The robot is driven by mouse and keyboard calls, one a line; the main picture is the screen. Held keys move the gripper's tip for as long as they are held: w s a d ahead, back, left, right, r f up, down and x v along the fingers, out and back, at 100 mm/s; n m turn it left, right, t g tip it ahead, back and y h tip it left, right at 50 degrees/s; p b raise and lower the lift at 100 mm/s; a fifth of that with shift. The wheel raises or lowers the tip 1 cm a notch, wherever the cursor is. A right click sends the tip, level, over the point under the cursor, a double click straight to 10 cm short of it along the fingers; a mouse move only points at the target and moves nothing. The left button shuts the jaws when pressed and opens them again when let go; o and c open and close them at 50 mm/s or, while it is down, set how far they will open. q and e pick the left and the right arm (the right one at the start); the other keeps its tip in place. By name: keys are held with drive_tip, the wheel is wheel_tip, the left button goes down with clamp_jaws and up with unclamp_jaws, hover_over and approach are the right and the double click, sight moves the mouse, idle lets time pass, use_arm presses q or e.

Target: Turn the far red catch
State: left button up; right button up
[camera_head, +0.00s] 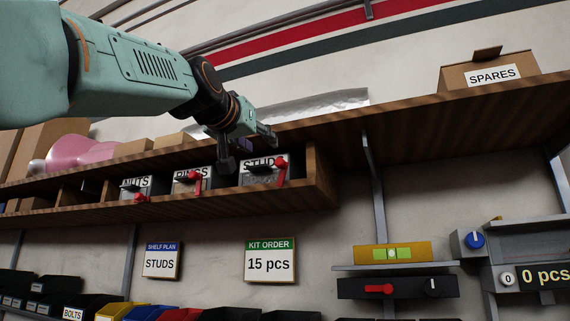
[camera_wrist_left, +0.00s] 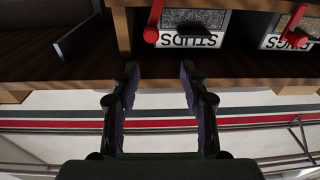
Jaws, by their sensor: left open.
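Three clear-fronted bins sit in the wooden shelf, each with a red catch. They are the NUTS bin (camera_head: 153,187), the RINGS bin (camera_head: 184,182) and the STUDS bin (camera_head: 258,177). The STUDS catch (camera_head: 281,171) and the RINGS catch (camera_head: 196,183) hang down; the NUTS catch (camera_head: 140,197) lies lower and flatter. My left gripper (camera_head: 247,150) is open and empty in front of the STUDS bin's upper part. In the left wrist view, upside down, the STUDS catch (camera_wrist_left: 154,22) is just beyond the open fingertips (camera_wrist_left: 158,72), apart from them. The RINGS catch (camera_wrist_left: 293,22) is at the right.
The wooden shelf (camera_head: 326,178) ends right of the STUDS bin. A SPARES box (camera_head: 490,73) stands on the upper board. A dark box with a red handle (camera_head: 379,289) hangs below a yellow level (camera_head: 392,253). A KIT ORDER sign (camera_head: 270,260) is on the wall.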

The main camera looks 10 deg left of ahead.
sight(279, 161)
use_arm(q)
drive_tip(key=shift+m+g+h, duration=0.4)
drive_tip(key=shift+m+g, duration=0.1)
drive_tip(key=shift+g, duration=0.1)
drive_tip(key=p+x, duration=0.4)
drive_tip(key=f+p+x, duration=0.1)
drive_tip(key=p+x, duration=0.1)
drive_tip(key=shift+w+d, duration=0.2)
drive_tip(key=shift+d, duration=0.25)
drive_tip(key=shift+w+d+f, duration=0.1)
drive_tip(key=shift+w+d, duration=0.15)
drive_tip(key=shift+w, duration=0.35)
drive_tip(key=shift+s, duration=0.2)
drive_tip(key=shift+s+a, duration=0.1)
drive_tip(key=shift+a, duration=0.05)
drive_tip(key=shift+c, duration=1.3)
drive_tip(key=shift+w, duration=0.2)
drive_tip(key=c, duration=0.4)
clamp_jaws()
